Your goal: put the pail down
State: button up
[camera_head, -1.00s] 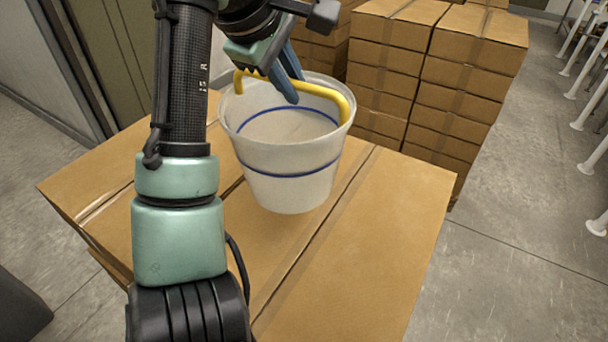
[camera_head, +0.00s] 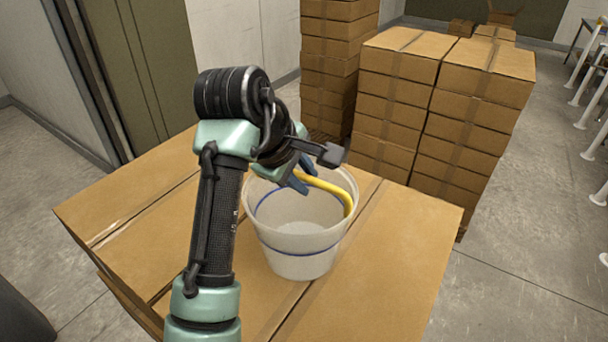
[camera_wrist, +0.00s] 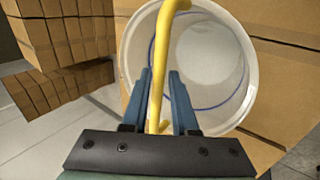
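The pail (camera_head: 300,244) is whitish with blue bands and a yellow handle (camera_head: 328,187). It is upright over a large cardboard box top (camera_head: 380,262), right of my arm. Whether its base touches the cardboard I cannot tell. My gripper (camera_head: 284,180) is at the pail's far left rim, with the raised handle between its blue fingers. The wrist view shows the handle (camera_wrist: 160,90) running between both fingers (camera_wrist: 160,76), with little gap; they look shut on it. The pail's open mouth (camera_wrist: 218,100) fills the right of that view and looks empty.
Tall carton stacks (camera_head: 450,110) stand behind the box top, with another stack (camera_head: 335,60) at back left. A grey-green cabinet (camera_head: 120,70) is at the left. The box top is bare left and right of the pail. White-legged furniture (camera_head: 590,110) stands far right.

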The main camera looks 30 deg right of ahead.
jog(key=shift+o, duration=1.2)
jog(key=shift+r, duration=0.1)
jog(key=b+v, duration=0.1)
jog(key=v, duration=1.1)
